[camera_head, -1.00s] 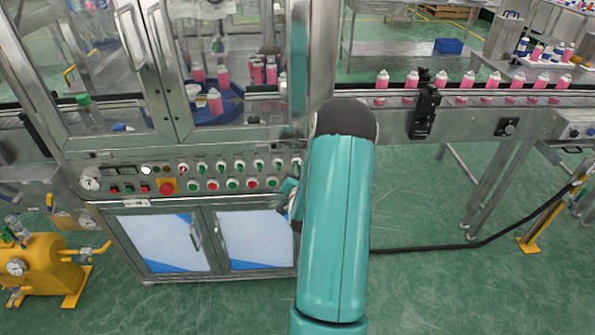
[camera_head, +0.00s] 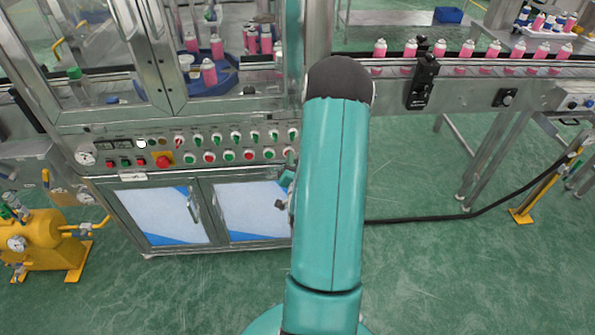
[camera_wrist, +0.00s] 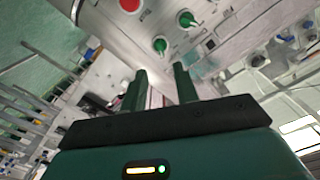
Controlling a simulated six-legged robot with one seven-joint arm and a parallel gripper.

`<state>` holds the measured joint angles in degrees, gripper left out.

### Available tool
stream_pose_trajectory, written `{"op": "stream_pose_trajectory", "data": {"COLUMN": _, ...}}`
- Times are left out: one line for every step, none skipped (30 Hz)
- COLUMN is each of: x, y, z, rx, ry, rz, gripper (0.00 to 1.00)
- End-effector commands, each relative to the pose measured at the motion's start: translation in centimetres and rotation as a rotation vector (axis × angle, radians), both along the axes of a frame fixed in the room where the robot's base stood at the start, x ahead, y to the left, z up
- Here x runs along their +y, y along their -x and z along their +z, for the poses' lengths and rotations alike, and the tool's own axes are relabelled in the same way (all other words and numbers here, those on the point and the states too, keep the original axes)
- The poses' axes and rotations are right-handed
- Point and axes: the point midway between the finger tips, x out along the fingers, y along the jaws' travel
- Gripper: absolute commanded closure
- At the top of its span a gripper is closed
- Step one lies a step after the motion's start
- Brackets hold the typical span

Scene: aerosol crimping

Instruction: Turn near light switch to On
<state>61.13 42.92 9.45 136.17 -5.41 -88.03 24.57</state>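The control panel (camera_head: 130,170) on the front of the steel machine carries a row of green turn switches (camera_head: 217,139) with red and green round buttons (camera_head: 209,157) below. I cannot tell which switch is the near light switch, as labels are too small to read. My gripper is mostly hidden behind my teal arm in the head view, near the panel's right end. In the wrist view my gripper (camera_wrist: 160,70) has its two fingers apart with nothing between them. Beyond them that view shows a green button (camera_wrist: 160,45), a green switch knob (camera_wrist: 187,19) and a red button (camera_wrist: 130,5).
Cabinet doors (camera_head: 155,215) with handles lie below the panel, glass doors (camera_head: 95,60) above. A conveyor (camera_head: 460,70) with pink cans runs right. A yellow pump unit (camera_head: 45,235) stands at left. A black cable (camera_head: 430,218) crosses the green floor (camera_head: 430,270).

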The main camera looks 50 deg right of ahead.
Motion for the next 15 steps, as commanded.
{"op": "stream_pose_trajectory", "data": {"x": 0.9, "y": 0.7, "z": 0.0, "rx": 0.002, "ry": -0.002, "rz": 0.002, "gripper": 0.70}}
{"op": "stream_pose_trajectory", "data": {"x": 1.4, "y": 1.1, "z": 0.0, "rx": 0.002, "ry": -0.002, "rz": 0.002, "gripper": 0.70}}
{"op": "stream_pose_trajectory", "data": {"x": 1.9, "y": 1.5, "z": 0.0, "rx": 0.001, "ry": -0.001, "rz": 0.002, "gripper": 0.70}}
{"op": "stream_pose_trajectory", "data": {"x": 2.3, "y": 1.8, "z": 0.0, "rx": 0.001, "ry": -0.003, "rz": 0.002, "gripper": 0.70}}
{"op": "stream_pose_trajectory", "data": {"x": 2.5, "y": 2.1, "z": 0.0, "rx": 0.000, "ry": -0.002, "rz": 0.002, "gripper": 0.70}}
{"op": "stream_pose_trajectory", "data": {"x": 2.9, "y": 2.4, "z": 0.0, "rx": 0.000, "ry": -0.002, "rz": 0.001, "gripper": 0.70}}
{"op": "stream_pose_trajectory", "data": {"x": 3.1, "y": 2.6, "z": 0.0, "rx": 0.000, "ry": -0.002, "rz": 0.001, "gripper": 0.70}}
{"op": "stream_pose_trajectory", "data": {"x": 3.3, "y": 2.8, "z": 0.0, "rx": -0.001, "ry": -0.001, "rz": 0.001, "gripper": 0.70}}
{"op": "stream_pose_trajectory", "data": {"x": 3.5, "y": 3.0, "z": 0.0, "rx": -0.001, "ry": 0.000, "rz": 0.001, "gripper": 0.70}}
{"op": "stream_pose_trajectory", "data": {"x": 3.6, "y": 3.1, "z": 0.0, "rx": -0.001, "ry": 0.000, "rz": 0.001, "gripper": 0.70}}
{"op": "stream_pose_trajectory", "data": {"x": 3.6, "y": 3.1, "z": 0.0, "rx": -0.001, "ry": 0.000, "rz": 0.001, "gripper": 0.70}}
{"op": "stream_pose_trajectory", "data": {"x": 3.7, "y": 3.2, "z": 0.0, "rx": -0.001, "ry": 0.000, "rz": 0.001, "gripper": 0.70}}
{"op": "stream_pose_trajectory", "data": {"x": 3.7, "y": 3.2, "z": 0.0, "rx": -0.001, "ry": 0.000, "rz": 0.001, "gripper": 0.70}}
{"op": "stream_pose_trajectory", "data": {"x": 3.7, "y": 3.2, "z": 0.0, "rx": -0.001, "ry": 0.000, "rz": 0.001, "gripper": 0.70}}
{"op": "stream_pose_trajectory", "data": {"x": 3.7, "y": 3.2, "z": 0.0, "rx": -0.001, "ry": 0.000, "rz": 0.001, "gripper": 0.70}}
